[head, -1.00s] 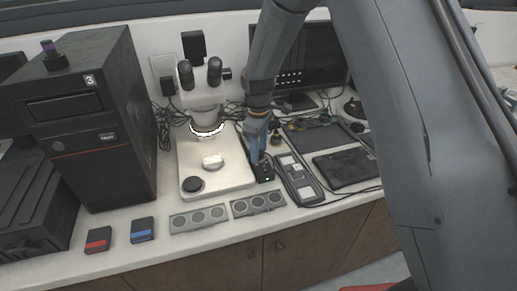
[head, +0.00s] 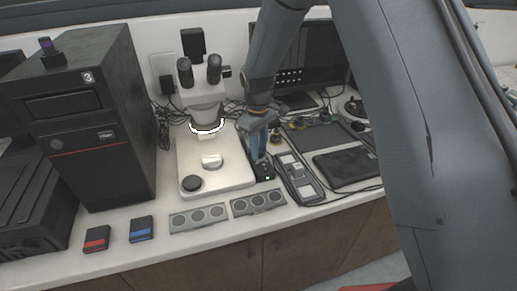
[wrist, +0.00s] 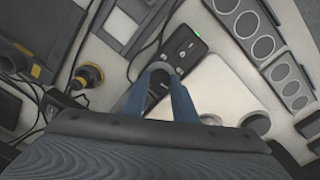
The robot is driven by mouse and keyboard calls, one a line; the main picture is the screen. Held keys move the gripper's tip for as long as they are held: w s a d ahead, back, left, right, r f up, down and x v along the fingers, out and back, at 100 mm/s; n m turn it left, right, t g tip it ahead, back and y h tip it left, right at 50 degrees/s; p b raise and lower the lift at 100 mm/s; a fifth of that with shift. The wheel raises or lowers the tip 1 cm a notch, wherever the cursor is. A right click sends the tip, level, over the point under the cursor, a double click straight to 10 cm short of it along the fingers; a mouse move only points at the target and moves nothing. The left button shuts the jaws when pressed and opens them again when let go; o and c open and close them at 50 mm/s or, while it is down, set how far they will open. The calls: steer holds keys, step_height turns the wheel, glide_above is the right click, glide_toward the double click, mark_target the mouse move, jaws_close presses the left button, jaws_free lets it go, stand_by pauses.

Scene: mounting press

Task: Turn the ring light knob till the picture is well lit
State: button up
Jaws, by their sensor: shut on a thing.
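The small black ring light box (head: 265,174) stands on the bench right of the microscope base, with a green lamp lit on its top. It also shows in the wrist view (wrist: 185,46). My gripper (head: 257,160) points down at the back part of the box. In the wrist view its two blue fingers (wrist: 160,74) are closed around the dark knob, which they mostly hide. The ring light (head: 207,128) under the microscope head glows white. The monitor (head: 300,75) is partly covered by my arm; its visible screen is dark with rows of small pale spots.
The white microscope base (head: 218,180) is close on the left, bearing a pale sample and a dark disc. A grey handset (head: 298,180) lies close on the right. Grey three-hole holders (head: 258,202) lie in front. Cables run behind.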

steer(key=m, duration=0.4)
steer(key=shift+m+b, duration=0.3)
steer(key=shift+b, duration=0.05)
steer(key=shift+m, duration=1.9)
steer(key=o, duration=1)
steer(key=shift+o, duration=0.2)
steer(key=shift+a+r+b, duration=0.15)
steer(key=shift+r+b, duration=1.25)
steer(key=shift+r, duration=2.55)
